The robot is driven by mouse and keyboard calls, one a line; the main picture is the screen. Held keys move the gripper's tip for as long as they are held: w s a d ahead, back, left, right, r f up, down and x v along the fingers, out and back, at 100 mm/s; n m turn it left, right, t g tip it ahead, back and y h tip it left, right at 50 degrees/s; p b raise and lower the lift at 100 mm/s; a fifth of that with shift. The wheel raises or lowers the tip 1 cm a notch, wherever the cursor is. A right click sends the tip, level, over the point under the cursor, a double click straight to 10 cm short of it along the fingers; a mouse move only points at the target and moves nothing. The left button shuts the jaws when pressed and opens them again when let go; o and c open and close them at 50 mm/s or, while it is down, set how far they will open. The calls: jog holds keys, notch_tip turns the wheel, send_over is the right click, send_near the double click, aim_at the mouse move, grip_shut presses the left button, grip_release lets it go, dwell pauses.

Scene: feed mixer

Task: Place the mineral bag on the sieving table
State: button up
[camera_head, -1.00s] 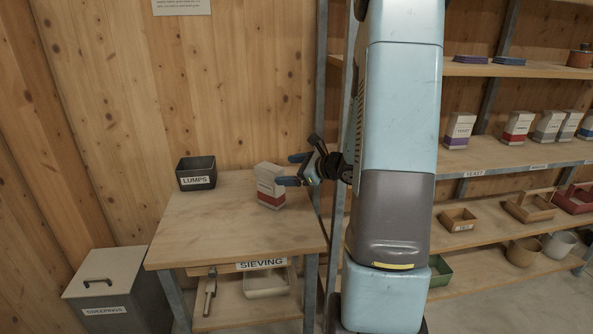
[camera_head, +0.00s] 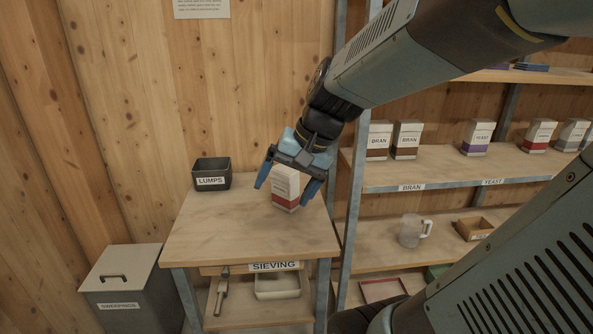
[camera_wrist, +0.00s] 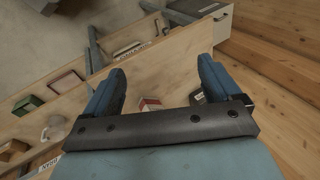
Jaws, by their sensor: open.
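The mineral bag (camera_head: 286,189), a white upright bag with a red band, stands on the sieving table (camera_head: 232,236) near its back right; its own label is too small to read. My gripper (camera_head: 288,188) is open, above the bag and pointing down, with a blue finger to each side of the bag in the picture. In the wrist view, the bag (camera_wrist: 150,104) shows between the open fingers (camera_wrist: 163,78), partly hidden by the gripper's dark bar. I cannot tell whether either finger touches it.
A dark LUMPS bin (camera_head: 211,173) stands at the table's back left. A metal rack post (camera_head: 350,220) rises close to the table's right side, with shelves of bags (camera_head: 478,137) beyond. A grey SWEEPINGS box (camera_head: 122,285) stands at left. The table's front and left are clear.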

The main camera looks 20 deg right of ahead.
jog(key=s+d+r+n+t+h, duration=0.2)
jog(key=s+d+r+n+h, duration=0.1)
jog(key=s+r+n+h, duration=0.1)
jog(key=shift+s+d+r+n, duration=0.15)
jog(key=shift+s+r+n, duration=0.15)
jog(key=shift+s+n, duration=0.3)
